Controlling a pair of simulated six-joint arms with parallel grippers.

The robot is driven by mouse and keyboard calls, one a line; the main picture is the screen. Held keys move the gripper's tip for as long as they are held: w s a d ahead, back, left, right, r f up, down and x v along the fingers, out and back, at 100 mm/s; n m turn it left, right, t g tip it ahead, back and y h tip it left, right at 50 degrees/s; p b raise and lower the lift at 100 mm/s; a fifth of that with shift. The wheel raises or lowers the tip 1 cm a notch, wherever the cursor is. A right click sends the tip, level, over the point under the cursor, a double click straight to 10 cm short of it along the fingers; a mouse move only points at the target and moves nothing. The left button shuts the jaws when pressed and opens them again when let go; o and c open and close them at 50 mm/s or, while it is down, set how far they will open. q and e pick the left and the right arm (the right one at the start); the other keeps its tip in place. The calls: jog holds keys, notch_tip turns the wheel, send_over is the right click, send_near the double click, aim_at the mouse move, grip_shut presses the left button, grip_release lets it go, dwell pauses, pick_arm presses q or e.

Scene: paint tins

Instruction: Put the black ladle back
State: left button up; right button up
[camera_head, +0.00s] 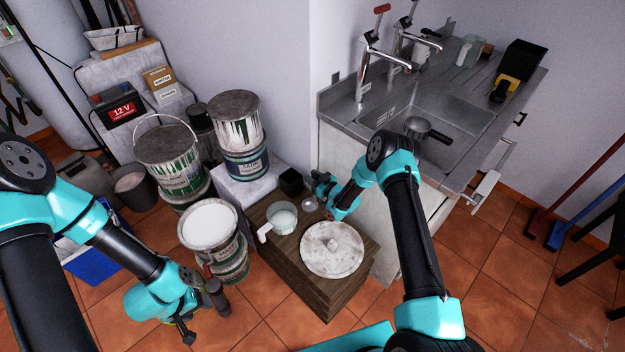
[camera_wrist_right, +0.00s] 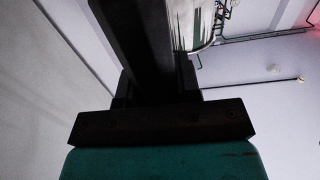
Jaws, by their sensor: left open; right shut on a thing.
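My right gripper (camera_head: 322,188) is shut on a dark thing, which I take to be the black ladle, above the back of the wooden cabinet. In the right wrist view a long black bar (camera_wrist_right: 140,45) runs up from the dark gripper body; I cannot tell how much of it is ladle. The ladle's bowl is not clearly visible. A small black container (camera_head: 291,182) stands just left of this gripper. My left gripper (camera_head: 205,312) is open and empty, low over the floor in front of the open paint tin.
The wooden cabinet (camera_head: 318,290) carries a round pale lid (camera_head: 332,249) and a white-filled pot (camera_head: 282,218). An open paint tin (camera_head: 208,224) stands left of it, with stacked tins behind. The sink (camera_head: 455,115) at right holds a dark-handled pan (camera_head: 417,125).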

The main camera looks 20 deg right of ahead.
jog(key=shift+w+d+f, duration=0.15)
jog(key=shift+w+f, duration=0.35)
jog(key=shift+f, duration=0.3)
jog(key=shift+w+d+f, duration=0.15)
jog(key=shift+w+f, duration=0.3)
jog(key=shift+f, duration=0.35)
jog(key=o, duration=1.1)
jog(key=shift+f, duration=0.1)
jog(key=shift+c, duration=0.2)
jog(key=shift+s+f, duration=0.1)
jog(key=v, duration=1.7)
jog(key=shift+d, duration=0.25)
